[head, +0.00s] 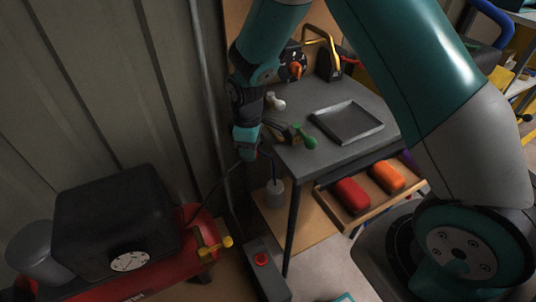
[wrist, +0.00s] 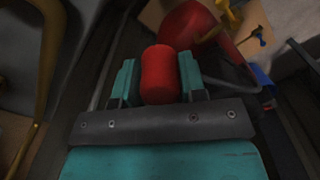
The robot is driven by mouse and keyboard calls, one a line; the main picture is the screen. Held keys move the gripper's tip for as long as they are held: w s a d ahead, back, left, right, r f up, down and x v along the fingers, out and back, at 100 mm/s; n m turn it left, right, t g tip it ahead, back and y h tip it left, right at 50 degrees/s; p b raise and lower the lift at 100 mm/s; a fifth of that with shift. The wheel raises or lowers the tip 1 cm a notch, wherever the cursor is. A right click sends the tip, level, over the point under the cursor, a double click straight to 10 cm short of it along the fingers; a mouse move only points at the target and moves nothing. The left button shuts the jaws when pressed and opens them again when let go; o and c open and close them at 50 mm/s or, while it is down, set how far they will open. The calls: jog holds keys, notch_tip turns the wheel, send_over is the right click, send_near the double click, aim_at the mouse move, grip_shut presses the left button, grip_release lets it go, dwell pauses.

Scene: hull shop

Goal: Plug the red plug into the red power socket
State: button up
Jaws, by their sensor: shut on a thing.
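In the wrist view a red plug (wrist: 158,76) sits between the two teal fingers of my gripper (wrist: 160,80), which is shut on it. In the head view my gripper (head: 246,150) hangs at the left edge of the grey table, and I cannot make out the plug there. A dark cable loops down beside it. The red power socket (head: 261,258) is a red round on top of a long grey box (head: 268,276) low down near the floor. My gripper is above the socket and apart from it. I cannot make out the socket in the wrist view.
A red compressor (head: 195,240) with a black top and yellow valve stands left of the socket. The grey table (head: 360,150) bears a tray (head: 348,122) and a green-ended thing (head: 308,141). An open drawer (head: 335,208) holds red and orange things. A ribbed wall stands at left.

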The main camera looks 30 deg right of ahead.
jog(key=w+a+f+n+b, duration=0.3)
jog(key=a+f+n+b, duration=0.5)
jog(key=f+b, duration=0.5)
jog(key=n+b, duration=0.4)
jog(key=b, duration=2.8)
send_over(261, 258)
notch_tip(261, 258, down, 35)
jog(key=shift+s, duration=0.1)
jog(key=shift+p, duration=0.3)
jog(key=shift+f, duration=0.15)
notch_tip(261, 258, down, 6)
jog(key=b, duration=0.6)
jog(key=shift+r, duration=0.25)
jog(key=shift+p, duration=1.1)
jog(key=shift+f+b, duration=0.3)
jog(key=shift+f, duration=0.25)
